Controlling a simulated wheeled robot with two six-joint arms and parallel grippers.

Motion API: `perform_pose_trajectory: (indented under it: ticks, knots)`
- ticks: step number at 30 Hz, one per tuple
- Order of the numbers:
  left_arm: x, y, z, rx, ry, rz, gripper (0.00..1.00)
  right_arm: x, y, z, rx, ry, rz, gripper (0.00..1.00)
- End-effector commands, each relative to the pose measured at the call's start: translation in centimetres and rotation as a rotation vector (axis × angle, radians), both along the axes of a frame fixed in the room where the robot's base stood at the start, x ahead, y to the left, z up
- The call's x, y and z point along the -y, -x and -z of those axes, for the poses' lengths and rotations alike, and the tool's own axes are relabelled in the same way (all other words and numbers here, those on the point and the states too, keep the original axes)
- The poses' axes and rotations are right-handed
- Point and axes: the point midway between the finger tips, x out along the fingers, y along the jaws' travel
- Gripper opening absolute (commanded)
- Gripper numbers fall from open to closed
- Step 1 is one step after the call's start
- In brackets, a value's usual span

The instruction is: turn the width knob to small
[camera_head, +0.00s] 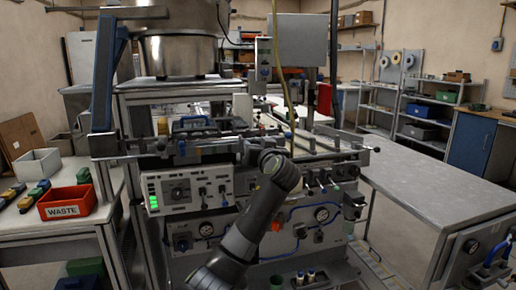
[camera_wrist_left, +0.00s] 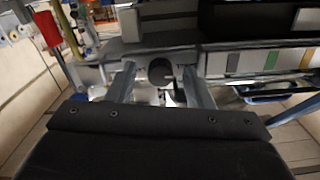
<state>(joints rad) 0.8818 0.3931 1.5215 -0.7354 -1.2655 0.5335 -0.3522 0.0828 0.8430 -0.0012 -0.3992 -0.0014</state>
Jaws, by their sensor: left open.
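A pale control panel (camera_head: 190,190) with a green lit indicator, a dark round knob (camera_head: 178,193) and small switches is on the machine's front. No readable label shows which control is the width knob. My left arm rises from the bottom of the head view, in front of the panel's right side; its fingers cannot be made out there. In the left wrist view my left gripper (camera_wrist_left: 159,70) is open. A dark round knob (camera_wrist_left: 160,73) shows between its two fingers, with no clear contact. Its setting cannot be read. My right gripper is not in view.
A red WASTE bin (camera_head: 67,203) stands on the left table. A grey bench (camera_head: 430,195) with a bare top stands at the right. Shelves with boxes line the back.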

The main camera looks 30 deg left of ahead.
Motion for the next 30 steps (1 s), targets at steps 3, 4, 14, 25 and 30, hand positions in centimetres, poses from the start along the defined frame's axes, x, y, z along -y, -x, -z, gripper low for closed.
perform_pose_trajectory:
  ticks: [3,4,14,25,30]
  knots:
    - [0.1,0.1,-0.1,0.002,-0.001,0.0,0.47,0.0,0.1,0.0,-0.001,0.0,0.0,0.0]
    - [0.2,0.2,-0.1,0.003,-0.001,0.002,0.47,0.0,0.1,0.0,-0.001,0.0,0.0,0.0]
    - [4.3,3.5,0.1,0.005,0.002,0.005,0.47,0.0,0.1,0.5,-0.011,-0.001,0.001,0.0]
    - [10.6,8.9,0.1,0.003,0.005,0.005,0.47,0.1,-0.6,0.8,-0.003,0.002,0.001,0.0]
    - [12.3,10.4,0.1,0.001,0.002,0.003,0.47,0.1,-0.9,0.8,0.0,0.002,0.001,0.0]
